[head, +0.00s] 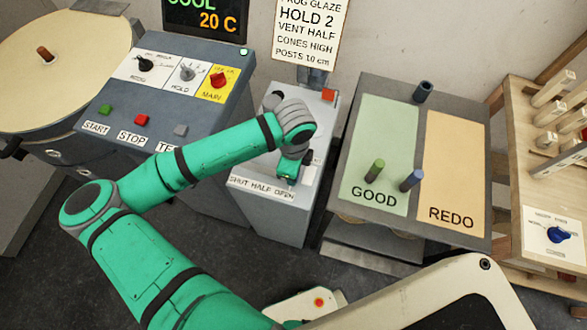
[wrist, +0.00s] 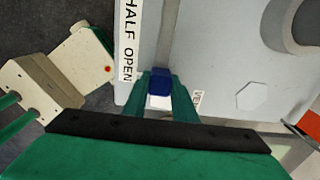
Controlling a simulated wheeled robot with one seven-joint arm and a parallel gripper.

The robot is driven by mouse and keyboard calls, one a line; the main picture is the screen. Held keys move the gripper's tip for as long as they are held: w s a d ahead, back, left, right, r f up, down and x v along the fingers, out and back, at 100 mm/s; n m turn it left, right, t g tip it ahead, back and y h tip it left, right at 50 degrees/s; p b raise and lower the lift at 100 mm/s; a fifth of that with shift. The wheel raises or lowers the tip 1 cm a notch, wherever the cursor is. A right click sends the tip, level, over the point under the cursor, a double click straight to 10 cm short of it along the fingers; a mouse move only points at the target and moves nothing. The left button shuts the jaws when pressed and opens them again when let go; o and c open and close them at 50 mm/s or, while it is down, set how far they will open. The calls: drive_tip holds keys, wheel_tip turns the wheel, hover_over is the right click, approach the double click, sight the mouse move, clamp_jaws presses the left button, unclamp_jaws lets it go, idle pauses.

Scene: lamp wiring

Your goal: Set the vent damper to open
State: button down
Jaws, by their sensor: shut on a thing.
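The vent damper control is on a grey pedestal (head: 262,213) with a SHUT HALF OPEN label (head: 262,188) along its front edge. In the wrist view, a blue lever knob (wrist: 159,80) sits between the fingertips of my gripper (wrist: 161,92), which is shut on it. The knob is beside the OPEN end of the label (wrist: 128,45). A slot (wrist: 168,35) runs from the knob toward the HALF side. In the head view, my gripper (head: 288,178) is over the right part of the label, and the knob is hidden.
A grey control panel (head: 165,85) with knobs and buttons stands left of the pedestal. A red button (head: 328,95) is on the pedestal's rear. Right is a table with GOOD (head: 385,130) and REDO (head: 455,160) areas holding small cylinders. A wooden rack (head: 545,180) stands far right.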

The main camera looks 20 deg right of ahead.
drive_tip(key=shift+s+d, duration=0.15)
drive_tip(key=c, duration=1.4)
unclamp_jaws()
drive_tip(key=shift+c, duration=0.2)
drive_tip(key=shift+r, duration=0.1)
wheel_tip(320, 180, up, 11)
drive_tip(key=shift+f, duration=0.2)
